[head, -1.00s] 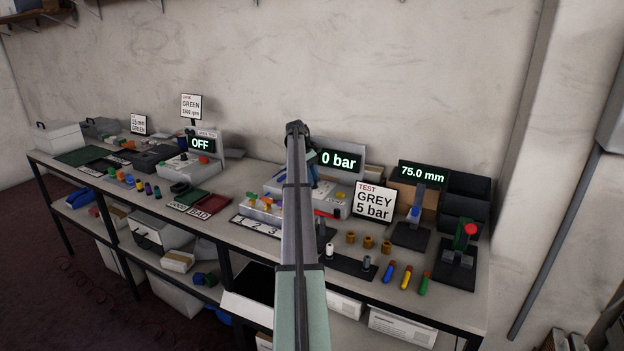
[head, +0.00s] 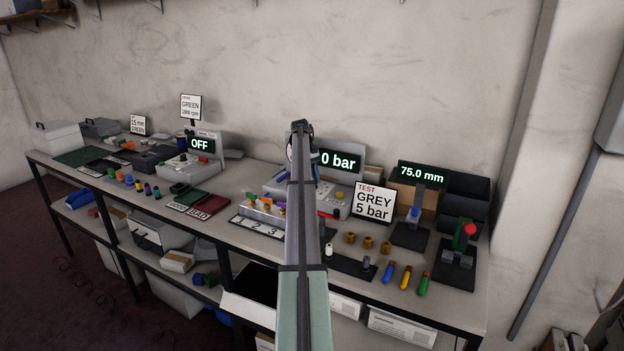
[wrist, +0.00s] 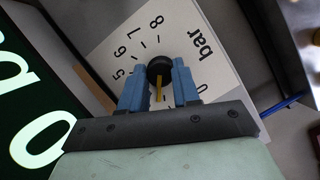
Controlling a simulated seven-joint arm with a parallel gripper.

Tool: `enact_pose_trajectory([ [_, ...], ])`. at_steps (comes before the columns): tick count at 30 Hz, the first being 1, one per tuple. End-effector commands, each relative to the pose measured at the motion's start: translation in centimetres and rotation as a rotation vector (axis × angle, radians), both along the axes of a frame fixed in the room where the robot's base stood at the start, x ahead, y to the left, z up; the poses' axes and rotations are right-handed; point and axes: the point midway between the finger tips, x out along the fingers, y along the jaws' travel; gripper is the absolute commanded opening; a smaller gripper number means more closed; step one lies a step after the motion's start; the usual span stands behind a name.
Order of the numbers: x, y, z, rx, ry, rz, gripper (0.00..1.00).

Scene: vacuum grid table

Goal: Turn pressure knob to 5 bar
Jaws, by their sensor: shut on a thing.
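The black pressure knob (wrist: 159,66) with a yellow pointer shows in the wrist view, in front of a pale dial plate (wrist: 182,38) printed with numbers and "bar". My gripper (wrist: 160,76) has its two blue fingers on either side of the knob and is shut on it. The yellow pointer points down in the wrist view, between the fingers. The pressure display (head: 338,161) reads 0 bar in the head view, and part of it shows at the left of the wrist view (wrist: 35,150). In the head view my arm hides the knob.
A 75.0 mm display (head: 423,174) and a red-knobbed press (head: 466,236) stand farther right. Several brass fittings (head: 368,242) lie in front. An "OFF" display (head: 201,144) is at left.

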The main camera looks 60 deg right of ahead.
Motion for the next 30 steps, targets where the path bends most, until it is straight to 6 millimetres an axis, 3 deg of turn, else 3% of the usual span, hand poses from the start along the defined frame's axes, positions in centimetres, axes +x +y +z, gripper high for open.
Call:
enact_pose_trajectory([
  [4,0.03,-0.07,-0.18,-0.001,-0.002,0.001,0.01],
  [5,0.03,-0.07,-0.18,-0.001,-0.002,0.001,0.33],
  [12,0.01,-0.05,-0.12,-0.001,-0.001,0.002,0.56],
  [23,0.00,0.01,-0.06,0.001,0.001,0.022,0.56],
  [30,-0.01,0.24,0.01,0.008,0.006,0.168,0.56],
])
